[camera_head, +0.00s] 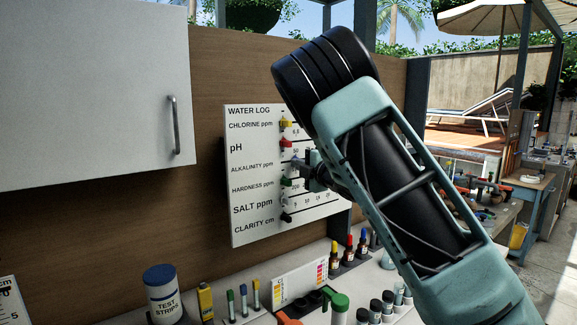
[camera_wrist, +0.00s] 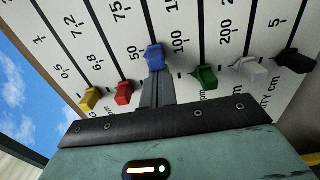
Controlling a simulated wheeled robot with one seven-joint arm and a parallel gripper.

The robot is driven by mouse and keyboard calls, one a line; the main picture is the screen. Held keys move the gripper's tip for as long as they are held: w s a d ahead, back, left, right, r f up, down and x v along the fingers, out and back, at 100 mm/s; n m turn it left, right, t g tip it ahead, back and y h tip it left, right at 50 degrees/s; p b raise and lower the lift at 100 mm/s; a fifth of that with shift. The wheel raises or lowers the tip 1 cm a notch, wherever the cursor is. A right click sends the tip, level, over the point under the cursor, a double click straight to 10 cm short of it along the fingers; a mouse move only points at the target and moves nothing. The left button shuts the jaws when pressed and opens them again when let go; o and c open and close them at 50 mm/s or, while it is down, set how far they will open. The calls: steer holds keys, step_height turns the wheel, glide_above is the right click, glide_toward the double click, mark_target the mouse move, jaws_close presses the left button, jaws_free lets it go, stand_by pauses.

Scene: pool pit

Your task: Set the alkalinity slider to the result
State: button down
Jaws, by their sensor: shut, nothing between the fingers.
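The white WATER LOG board (camera_head: 248,215) hangs on the brown wall, with a row for each reading. The blue alkalinity slider (camera_wrist: 155,57) stands near the printed 50, farther along its track than the sliders beside it. In the head view the blue slider (camera_head: 296,161) is partly hidden by my gripper (camera_head: 308,172). My gripper (camera_wrist: 157,92) is shut, its narrow fingertips right behind the blue slider; whether they touch it I cannot tell. No alkalinity result is readable.
In the wrist view, red (camera_wrist: 123,93) and yellow (camera_wrist: 89,98) sliders stand left of the fingers, green (camera_wrist: 206,77), white (camera_wrist: 251,67) and black (camera_wrist: 295,60) right. Below the board, a test strips jar (camera_head: 163,295), bottles and a colour chart (camera_head: 300,280) crowd the counter.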

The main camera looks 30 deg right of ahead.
steer(key=d+b, duration=0.2)
steer(key=d, duration=0.7)
steer(key=shift+w+d, duration=0.2)
steer(key=shift+d, duration=0.05)
stand_by(0.7)
steer(key=shift+a+b, duration=0.1)
steer(key=shift+b, duration=0.2)
steer(key=s+a+b, duration=0.1)
steer(key=s+b, duration=0.1)
steer(key=s, duration=0.5)
stand_by(0.4)
stand_by(0.4)
